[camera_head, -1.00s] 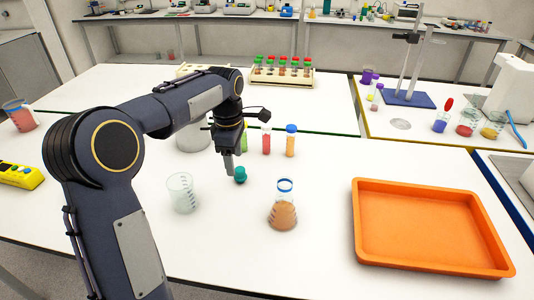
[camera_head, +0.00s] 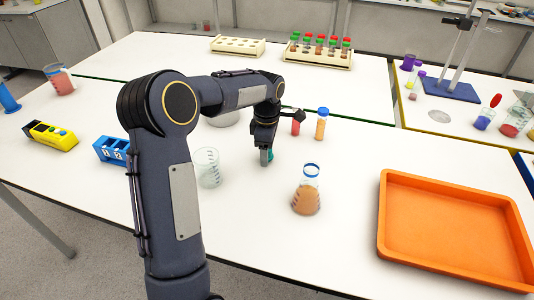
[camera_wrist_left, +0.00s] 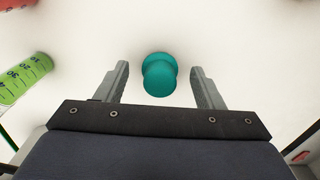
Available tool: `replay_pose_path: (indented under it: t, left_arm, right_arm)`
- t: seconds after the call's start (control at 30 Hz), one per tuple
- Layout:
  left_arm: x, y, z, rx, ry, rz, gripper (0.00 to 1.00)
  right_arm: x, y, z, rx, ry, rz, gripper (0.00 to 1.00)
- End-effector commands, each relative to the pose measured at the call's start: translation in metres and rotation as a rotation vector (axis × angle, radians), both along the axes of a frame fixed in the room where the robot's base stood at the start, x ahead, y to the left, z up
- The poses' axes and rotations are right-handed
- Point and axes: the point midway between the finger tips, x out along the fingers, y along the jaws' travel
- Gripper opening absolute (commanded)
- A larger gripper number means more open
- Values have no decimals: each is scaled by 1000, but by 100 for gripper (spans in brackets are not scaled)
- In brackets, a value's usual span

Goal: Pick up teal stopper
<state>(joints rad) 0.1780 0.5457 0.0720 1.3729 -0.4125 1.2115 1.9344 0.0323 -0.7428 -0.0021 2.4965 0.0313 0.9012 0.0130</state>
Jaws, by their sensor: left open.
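The teal stopper (camera_head: 270,154) stands on the white table, mostly hidden behind my left gripper (camera_head: 266,157) in the head view. In the left wrist view the stopper (camera_wrist_left: 160,75) sits between the two fingers of my left gripper (camera_wrist_left: 160,82), with a gap on each side. The gripper is open and pointing down over it. My right gripper is in no view.
A clear beaker (camera_head: 208,168) stands left of the stopper and a flask with orange liquid (camera_head: 306,195) to its right front. Red (camera_head: 296,125) and orange (camera_head: 321,125) tubes stand behind. An orange tray (camera_head: 455,240) lies at right. A green graduated tube (camera_wrist_left: 22,80) shows in the wrist view.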

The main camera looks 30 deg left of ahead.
Motion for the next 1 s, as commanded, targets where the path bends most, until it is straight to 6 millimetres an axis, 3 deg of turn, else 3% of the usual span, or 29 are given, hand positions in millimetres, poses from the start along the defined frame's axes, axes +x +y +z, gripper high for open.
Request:
replay_pose_path:
  t: [0.1, 0.47, 0.77, 1.0]
  left_arm:
    - [0, 0, 0, 0, 0, 0, 60]
    - [0, 0, 1, 0, -1, 0, 14]
    - [0, 0, 3, 1, -2, 0, 14]
    - [1, 0, 29, 1, -6, 0, 14]
  right_arm:
    - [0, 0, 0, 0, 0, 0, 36]
    - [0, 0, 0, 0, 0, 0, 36]
    - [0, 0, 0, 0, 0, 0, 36]
    - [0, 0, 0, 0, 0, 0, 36]
